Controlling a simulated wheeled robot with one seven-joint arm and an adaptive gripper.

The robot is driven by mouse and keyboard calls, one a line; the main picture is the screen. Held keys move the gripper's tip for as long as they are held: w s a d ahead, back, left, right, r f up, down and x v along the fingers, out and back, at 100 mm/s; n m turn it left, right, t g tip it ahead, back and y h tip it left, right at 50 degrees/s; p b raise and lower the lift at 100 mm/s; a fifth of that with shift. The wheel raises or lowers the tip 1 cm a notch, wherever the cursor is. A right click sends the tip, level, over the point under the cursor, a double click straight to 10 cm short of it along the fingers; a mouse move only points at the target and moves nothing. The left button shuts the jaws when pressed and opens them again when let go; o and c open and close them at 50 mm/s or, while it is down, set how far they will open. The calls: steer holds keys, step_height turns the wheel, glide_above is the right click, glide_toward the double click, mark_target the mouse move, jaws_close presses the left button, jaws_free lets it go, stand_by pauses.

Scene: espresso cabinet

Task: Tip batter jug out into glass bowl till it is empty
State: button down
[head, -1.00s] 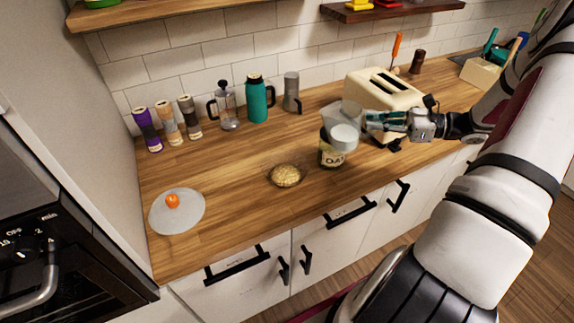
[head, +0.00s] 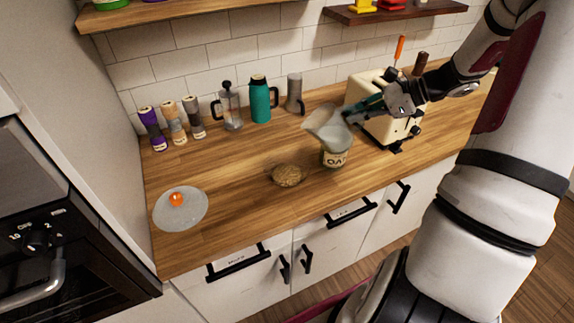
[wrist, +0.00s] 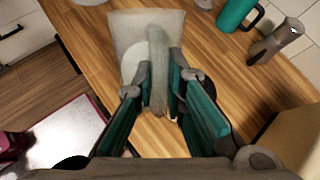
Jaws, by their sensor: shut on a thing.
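The batter jug (head: 325,124) is a translucent grey pitcher, held above the counter and tilted with its mouth toward the left. My gripper (head: 350,115) is shut on its handle (wrist: 157,70), which shows between the fingers in the wrist view. I cannot make out batter in the jug, and no stream is visible. A small round clear-looking bowl (head: 287,175) with a brownish look stands on the counter, below and left of the jug; it appears to be the glass bowl. Its contents are unclear.
An oats jar (head: 335,158) stands directly below the jug, partly hidden by it. A French press (head: 231,108), teal flask (head: 261,100) and moka pot (head: 294,95) stand behind. A plate (head: 190,222) with an orange item is at left.

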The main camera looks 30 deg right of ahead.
mark_target(336, 108)
steer(key=shift+w+a+r+g+h+b, duration=0.3)
steer(key=shift+a+g+h, duration=0.2)
steer(key=shift+h, duration=0.2)
steer(key=shift+w+a+r+g+h+b, duration=0.2)
steer(key=shift+w+a+g+h, duration=0.2)
steer(key=shift+a+h, duration=0.25)
steer(key=shift+w+a+r+n+g+h+b, duration=0.15)
steer(key=shift+w+a+n+g+h+b, duration=0.2)
steer(key=shift+a+g+h+b, duration=0.4)
stand_by(0.4)
steer(key=shift+w+a+g+h+b, duration=0.25)
steer(key=shift+w+a+h+b, duration=0.2)
steer(key=shift+a+h+b, duration=0.5)
